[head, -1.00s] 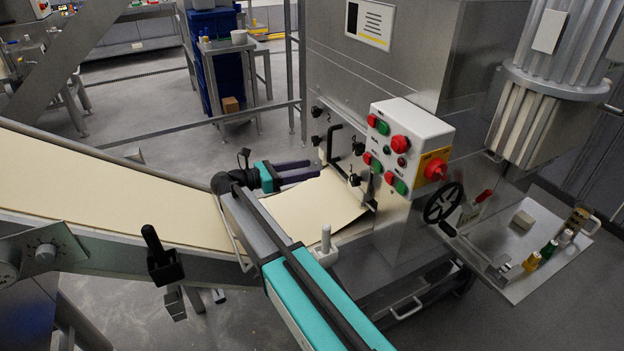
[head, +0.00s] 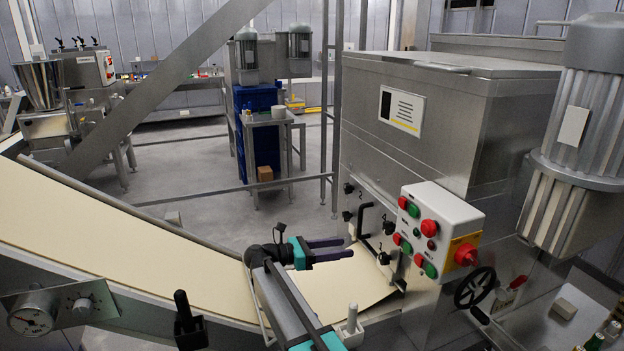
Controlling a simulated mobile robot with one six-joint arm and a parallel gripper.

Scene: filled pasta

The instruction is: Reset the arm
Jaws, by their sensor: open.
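My gripper (head: 345,247) is in the head view, at the right end of the dough belt. Its two dark purple fingers are apart and point right, toward the steel machine. Nothing shows between them. It is above or beside the dough sheet (head: 345,284), close to the black handle (head: 368,222) on the machine's front; I cannot tell whether it touches anything. My arm reaches in from the bottom, with teal and grey links.
The steel machine (head: 450,120) with a control box (head: 438,225) and a handwheel (head: 474,287) stands on the right. The dough belt (head: 110,215) runs in from the left. A black lever (head: 183,312) stands at the front edge. Open floor lies behind the belt.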

